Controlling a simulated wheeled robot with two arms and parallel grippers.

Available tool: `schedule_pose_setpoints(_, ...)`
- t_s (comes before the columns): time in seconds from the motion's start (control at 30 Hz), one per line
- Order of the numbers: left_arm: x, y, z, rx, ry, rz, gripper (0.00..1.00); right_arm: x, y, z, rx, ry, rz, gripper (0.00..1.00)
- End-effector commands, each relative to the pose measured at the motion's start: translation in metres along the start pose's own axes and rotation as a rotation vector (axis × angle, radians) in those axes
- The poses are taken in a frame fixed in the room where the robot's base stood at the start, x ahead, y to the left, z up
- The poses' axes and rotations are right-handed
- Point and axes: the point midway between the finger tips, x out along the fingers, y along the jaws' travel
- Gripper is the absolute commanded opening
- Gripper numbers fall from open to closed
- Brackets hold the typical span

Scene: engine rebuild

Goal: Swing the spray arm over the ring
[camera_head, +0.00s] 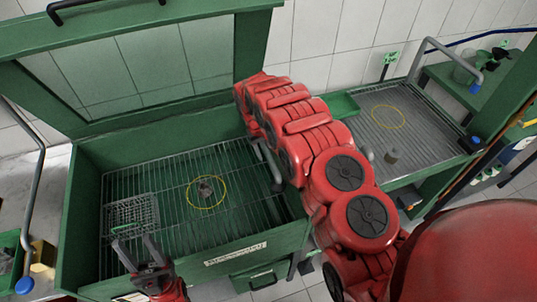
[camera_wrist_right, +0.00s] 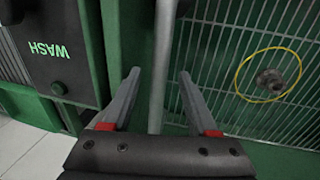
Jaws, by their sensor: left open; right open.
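The yellow ring (camera_head: 206,209) lies on the wire grate of the green wash tank, around a small dark part (camera_head: 205,189). The ring also shows at the right of the right wrist view (camera_wrist_right: 237,82). A grey rod (camera_wrist_right: 162,50), which looks like the spray arm, runs between the spread fingers of my right gripper (camera_wrist_right: 158,74), left of the ring. I cannot tell whether the fingers touch it. In the head view my red right arm hides most of that gripper and rod. My left gripper (camera_head: 138,252) is open and empty over the tank's front left.
A wire basket (camera_head: 132,216) sits on the grate at left. The tank's lid (camera_head: 120,65) stands open behind. A second station (camera_head: 415,140) at right has another yellow ring (camera_head: 388,129) and a blue-tipped tube (camera_head: 450,60). Another blue-tipped tube (camera_head: 40,170) stands at far left.

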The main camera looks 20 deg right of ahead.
Motion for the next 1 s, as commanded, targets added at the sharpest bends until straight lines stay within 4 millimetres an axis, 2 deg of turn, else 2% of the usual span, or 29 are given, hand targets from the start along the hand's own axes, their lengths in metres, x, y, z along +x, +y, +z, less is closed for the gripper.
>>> schedule_pose_setpoints(0.23, 0.007, 0.0, -0.001, 0.0, 0.0, 0.0, 0.5, 0.018, 0.0, 0.001, 0.0, -0.002, 0.0, 0.59)
schedule_pose_setpoints(0.57, 0.006, 0.0, -0.001, 0.0, 0.0, 0.0, 0.5, 0.02, 0.0, 0.001, 0.0, -0.001, 0.0, 0.59)
schedule_pose_setpoints(0.9, 0.007, 0.0, -0.001, 0.0, 0.0, 0.0, 0.5, 0.02, 0.0, 0.001, 0.0, -0.001, 0.0, 0.0)
schedule_pose_setpoints(1.0, 0.007, 0.0, -0.001, 0.0, 0.0, 0.0, 0.5, 0.02, 0.0, 0.001, 0.0, -0.001, 0.0, 0.0)
